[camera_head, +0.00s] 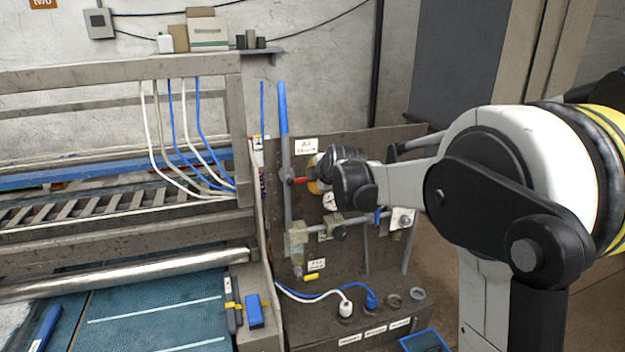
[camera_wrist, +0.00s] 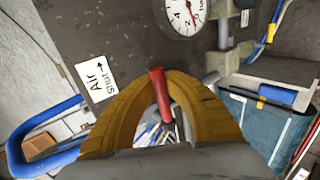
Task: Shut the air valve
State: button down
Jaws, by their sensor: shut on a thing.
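The air valve's red lever (camera_head: 299,181) sticks out sideways to the right from a vertical grey pipe on the brown panel. In the wrist view the red lever (camera_wrist: 158,88) stands between the yellow fingers of my gripper (camera_wrist: 170,80), which close around it. In the head view my gripper (camera_head: 314,186) is at the lever's right end, its fingers partly hidden by my wrist. A white label (camera_head: 306,147) sits above the lever; in the wrist view the label (camera_wrist: 97,78) reads "Air Shut" with an arrow. The valve body is mostly hidden in the wrist view.
A white-faced gauge (camera_head: 328,201) is close below my wrist; it also shows in the wrist view (camera_wrist: 186,14). A horizontal pipe with fittings (camera_head: 338,230) runs lower on the panel. The roller machine (camera_head: 120,270) stands at left. A blue-sleeved pipe (camera_head: 282,108) rises above the valve.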

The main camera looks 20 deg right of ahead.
jog(key=shift+f, duration=0.1)
jog(key=c, duration=1.4)
grip_release()
jog(key=shift+s, duration=0.1)
jog(key=v, duration=1.2)
jog(key=p+v, duration=0.5)
jog(key=v, duration=0.4)
jog(key=shift+p, duration=0.3)
